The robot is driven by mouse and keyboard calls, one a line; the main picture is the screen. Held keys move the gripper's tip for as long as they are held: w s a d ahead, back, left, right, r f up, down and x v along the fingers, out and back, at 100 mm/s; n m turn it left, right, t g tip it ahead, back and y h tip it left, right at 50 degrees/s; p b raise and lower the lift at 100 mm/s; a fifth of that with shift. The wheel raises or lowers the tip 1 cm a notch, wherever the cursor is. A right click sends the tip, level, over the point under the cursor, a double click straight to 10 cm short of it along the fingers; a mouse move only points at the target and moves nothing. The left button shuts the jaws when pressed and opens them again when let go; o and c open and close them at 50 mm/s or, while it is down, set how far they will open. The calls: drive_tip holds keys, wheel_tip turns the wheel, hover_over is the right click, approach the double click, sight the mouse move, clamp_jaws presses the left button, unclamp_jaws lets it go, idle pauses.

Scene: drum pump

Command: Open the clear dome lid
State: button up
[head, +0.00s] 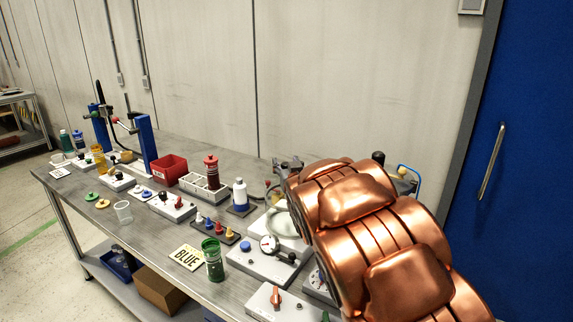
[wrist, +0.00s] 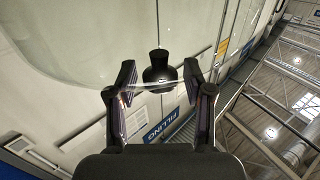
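The clear dome lid shows in the wrist view as a large see-through curved shell (wrist: 75,50), with a black knob (wrist: 160,68) on it. My gripper (wrist: 160,82) is open, with one finger on each side of the knob and a visible gap on both sides.
A wall stands close behind. A blue door (head: 530,130) is at right.

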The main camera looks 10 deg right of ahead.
clamp_jaws()
drive_tip(key=shift+r, duration=0.15)
idle(0.4)
